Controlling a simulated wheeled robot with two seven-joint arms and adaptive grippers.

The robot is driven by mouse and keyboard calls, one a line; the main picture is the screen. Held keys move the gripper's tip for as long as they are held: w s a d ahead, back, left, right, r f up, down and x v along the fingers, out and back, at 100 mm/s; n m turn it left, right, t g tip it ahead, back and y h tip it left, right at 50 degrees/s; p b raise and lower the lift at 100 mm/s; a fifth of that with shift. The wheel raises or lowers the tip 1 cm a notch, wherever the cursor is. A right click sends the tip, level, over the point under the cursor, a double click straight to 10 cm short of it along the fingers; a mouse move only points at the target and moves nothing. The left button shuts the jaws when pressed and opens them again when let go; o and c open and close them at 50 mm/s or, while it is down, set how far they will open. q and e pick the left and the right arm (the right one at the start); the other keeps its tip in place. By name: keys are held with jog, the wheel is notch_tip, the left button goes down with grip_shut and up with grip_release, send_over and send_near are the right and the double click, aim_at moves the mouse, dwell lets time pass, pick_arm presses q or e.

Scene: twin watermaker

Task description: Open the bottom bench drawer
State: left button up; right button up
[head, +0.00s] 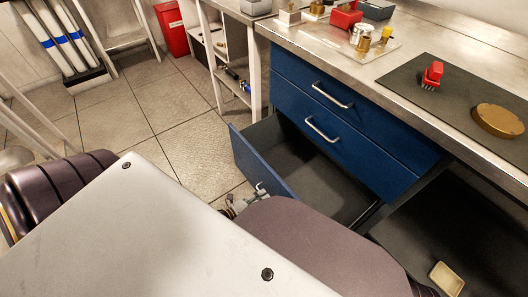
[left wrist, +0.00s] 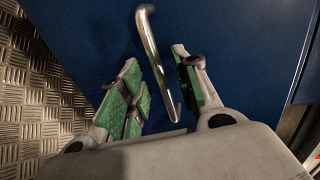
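The bottom bench drawer (head: 258,165) stands pulled well out of the blue bench, and its dark, empty inside shows in the head view. Its front faces away from the bench, so most of its handle is hidden there. In the left wrist view the silver bar handle (left wrist: 152,45) stands out from the blue drawer front (left wrist: 235,45). My left gripper (left wrist: 157,68) is open, with its green-padded fingers on either side of the handle and visible gaps to it. In the head view a small part of this gripper (head: 238,206) shows at the drawer front. My right gripper is out of view.
Two shut blue drawers (head: 318,92) with silver handles sit above. An open dark bay (head: 455,225) at the right holds a small beige tray (head: 446,279). A shelf stand (head: 230,70) is behind the drawer. The tiled floor (head: 150,120) at the left is clear.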

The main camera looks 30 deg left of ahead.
pick_arm(q)
jog(key=v, duration=1)
jog(key=shift+s, duration=0.1)
dwell(0.8)
